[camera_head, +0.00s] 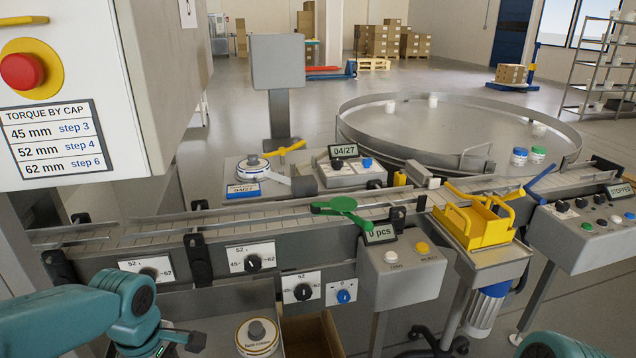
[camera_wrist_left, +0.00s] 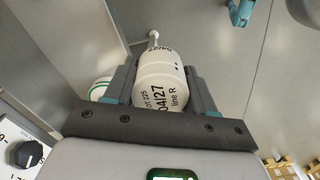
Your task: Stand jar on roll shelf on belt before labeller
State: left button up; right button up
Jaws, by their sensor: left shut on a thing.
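My left gripper (camera_head: 193,341) is at the bottom left of the head view, in front of and below the conveyor belt (camera_head: 110,233). In the left wrist view its two fingers (camera_wrist_left: 163,88) are shut on the sides of a white jar (camera_wrist_left: 160,72). Print on the jar reads a lot number, 04/27 and line R. I cannot make out the jar in the head view. A white roll (camera_head: 257,340) with a grey knob sits low beneath the belt, right of the gripper. Another roll (camera_head: 252,165) sits behind the belt. My right gripper is not in view.
The belt shows no jar on it. A green flap (camera_head: 345,208) reaches over the belt. A yellow fixture (camera_head: 470,222) stands at its right part. A control box (camera_head: 405,275) juts out in front. A round turntable (camera_head: 455,140) with several jars stands behind.

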pick_arm(q)
jog(key=shift+s, duration=0.45)
jog(key=d+r+p, duration=0.1)
jog(key=p, duration=0.1)
jog(key=shift+d+r+p, duration=0.25)
jog(key=shift+r+p, duration=0.05)
jog(key=shift+p, duration=0.1)
jog(key=w+d+r+m+p, duration=0.2)
jog(key=w+m, duration=0.3)
jog(key=m, duration=0.3)
jog(key=w+d+r+m+p, duration=0.3)
jog(key=w+d+m+p, duration=0.1)
jog(key=m, duration=0.3)
jog(key=shift+w+r+m+p, duration=0.35)
jog(key=shift+w+p, duration=0.2)
jog(key=shift+w, duration=0.3)
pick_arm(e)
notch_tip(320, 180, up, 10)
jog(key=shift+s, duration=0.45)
pick_arm(q)
jog(key=shift+f, duration=0.1)
